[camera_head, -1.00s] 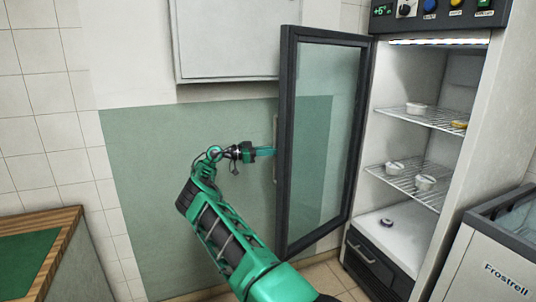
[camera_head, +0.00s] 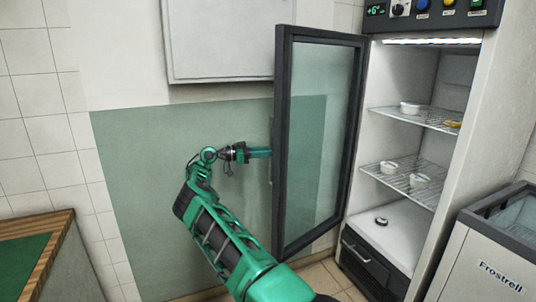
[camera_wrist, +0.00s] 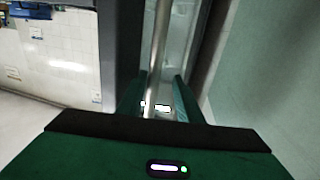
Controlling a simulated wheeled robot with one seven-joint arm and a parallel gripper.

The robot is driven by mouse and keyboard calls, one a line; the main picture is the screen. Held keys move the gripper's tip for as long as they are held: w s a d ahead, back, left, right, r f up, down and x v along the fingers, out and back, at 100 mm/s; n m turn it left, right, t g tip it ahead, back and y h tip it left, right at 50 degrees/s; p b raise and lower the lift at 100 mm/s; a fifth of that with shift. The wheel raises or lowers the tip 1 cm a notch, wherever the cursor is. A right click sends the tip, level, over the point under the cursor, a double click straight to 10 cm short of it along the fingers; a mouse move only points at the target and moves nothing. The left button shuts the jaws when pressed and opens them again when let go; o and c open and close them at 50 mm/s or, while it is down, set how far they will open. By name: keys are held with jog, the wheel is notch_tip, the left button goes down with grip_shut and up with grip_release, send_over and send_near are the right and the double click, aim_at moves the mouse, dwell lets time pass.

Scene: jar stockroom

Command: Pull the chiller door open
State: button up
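The chiller door (camera_head: 320,145), a dark frame around a glass pane, stands wide open, swung out to the left of the lit cabinet. Its upright bar handle (camera_wrist: 158,45) runs between my fingers in the wrist view. My gripper (camera_wrist: 160,100) has its two green fingers apart, one on each side of the bar. A gap shows between the bar and the right finger. In the head view my gripper (camera_head: 262,153) reaches the door's outer left edge, where the frame partly hides the fingertips.
A chest freezer (camera_head: 490,255) stands at the right, a wooden-edged counter (camera_head: 55,230) at the left. Wall lies close behind the door.

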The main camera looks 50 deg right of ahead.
jog(key=shift+w+a, duration=0.1)
jog(key=v, duration=1)
jog(key=shift+w+a, duration=0.25)
jog(key=shift+w, duration=0.05)
dwell(0.4)
